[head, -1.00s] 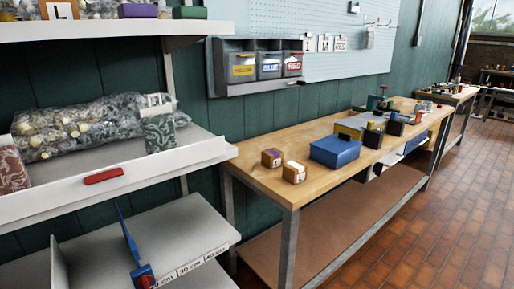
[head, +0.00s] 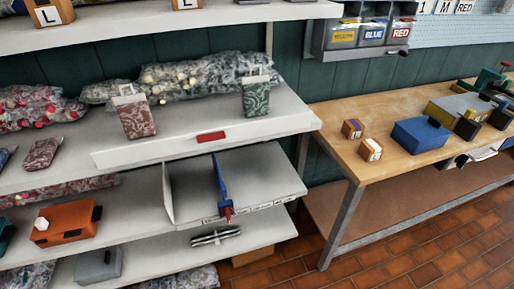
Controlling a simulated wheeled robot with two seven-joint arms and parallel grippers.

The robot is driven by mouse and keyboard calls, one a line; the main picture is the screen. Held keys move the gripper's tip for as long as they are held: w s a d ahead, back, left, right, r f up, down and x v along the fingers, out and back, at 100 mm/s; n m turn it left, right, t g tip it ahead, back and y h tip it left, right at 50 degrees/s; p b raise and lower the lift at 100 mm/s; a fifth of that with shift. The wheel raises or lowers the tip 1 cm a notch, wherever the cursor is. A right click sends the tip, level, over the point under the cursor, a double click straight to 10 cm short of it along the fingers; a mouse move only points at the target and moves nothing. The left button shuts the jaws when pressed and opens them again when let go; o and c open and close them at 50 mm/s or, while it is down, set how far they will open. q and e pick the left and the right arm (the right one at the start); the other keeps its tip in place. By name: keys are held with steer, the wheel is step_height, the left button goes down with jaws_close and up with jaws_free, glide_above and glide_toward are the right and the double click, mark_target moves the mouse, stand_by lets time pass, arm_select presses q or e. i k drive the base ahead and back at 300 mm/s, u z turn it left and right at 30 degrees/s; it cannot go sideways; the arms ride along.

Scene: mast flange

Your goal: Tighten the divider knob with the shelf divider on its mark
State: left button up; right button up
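The blue shelf divider (head: 220,182) stands upright on the middle-lower shelf, right of a pale grey upright panel (head: 168,192). The red divider knob (head: 227,213) is at the divider's front foot, on the shelf's front edge. A white scale strip (head: 254,208) with dark marks runs along that edge, right of the knob. Its print is too small to read exactly, so I cannot tell whether the divider is on its mark. Neither of my grippers is in view.
A red block (head: 211,137) sits on the ledge above. A metallic item (head: 215,237) lies on the shelf below. An orange box (head: 65,223) is at the lower left. The wooden bench (head: 330,112) stands to the right, holding a blue box (head: 420,134). Brick floor in front is clear.

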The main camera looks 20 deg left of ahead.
mark_target(228, 215)
steer(key=u, duration=0.95)
